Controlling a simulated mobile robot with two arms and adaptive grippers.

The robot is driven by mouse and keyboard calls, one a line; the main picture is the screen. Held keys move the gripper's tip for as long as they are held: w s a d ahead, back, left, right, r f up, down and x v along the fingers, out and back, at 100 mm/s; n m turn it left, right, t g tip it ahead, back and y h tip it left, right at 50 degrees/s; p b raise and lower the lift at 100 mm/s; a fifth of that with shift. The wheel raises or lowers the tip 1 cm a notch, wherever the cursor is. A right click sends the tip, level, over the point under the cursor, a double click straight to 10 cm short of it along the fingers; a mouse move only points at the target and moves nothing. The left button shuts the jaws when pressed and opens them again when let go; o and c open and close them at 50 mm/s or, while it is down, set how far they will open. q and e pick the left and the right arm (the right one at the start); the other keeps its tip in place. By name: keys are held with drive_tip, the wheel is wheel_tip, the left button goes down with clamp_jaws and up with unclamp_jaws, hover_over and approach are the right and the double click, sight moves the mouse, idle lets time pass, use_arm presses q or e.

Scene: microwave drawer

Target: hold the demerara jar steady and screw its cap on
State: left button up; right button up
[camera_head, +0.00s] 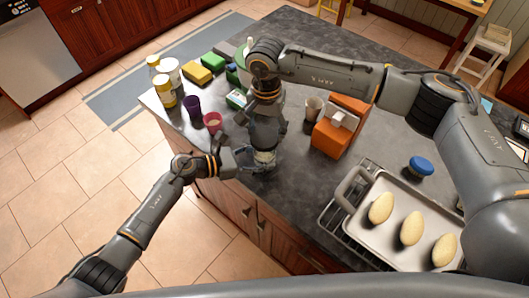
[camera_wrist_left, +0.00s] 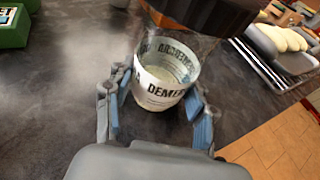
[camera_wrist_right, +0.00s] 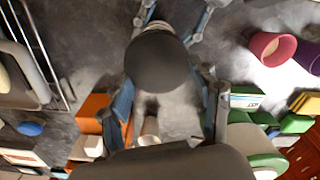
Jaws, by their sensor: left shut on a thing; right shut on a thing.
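The demerara jar (camera_wrist_left: 163,88) is a clear jar with a white label in dark letters. It stands upright near the counter's edge and also shows in the head view (camera_head: 264,157). My left gripper (camera_wrist_left: 157,115) is shut around its sides, one finger on each side; it shows in the head view too (camera_head: 243,159). My right gripper (camera_wrist_right: 166,100) points down from above, shut on a dark round cap (camera_wrist_right: 157,62) over the jar. The right gripper hides the jar's mouth in the head view.
An orange holder (camera_head: 338,128) and a beige cup (camera_head: 313,108) stand right of the jar. A red cup (camera_head: 213,122) and a purple cup (camera_head: 192,106) stand left. A tray (camera_head: 375,235) with several pale loaves and a blue round thing (camera_head: 420,166) lie further right.

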drive_tip(key=shift+f, duration=0.6)
idle(1.6)
use_arm(q)
drive_tip(key=shift+o, duration=1)
drive_tip(key=c, duration=0.7)
clamp_jaws()
use_arm(e)
drive_tip(key=shift+o, duration=1.4)
drive_tip(key=o, duration=0.5)
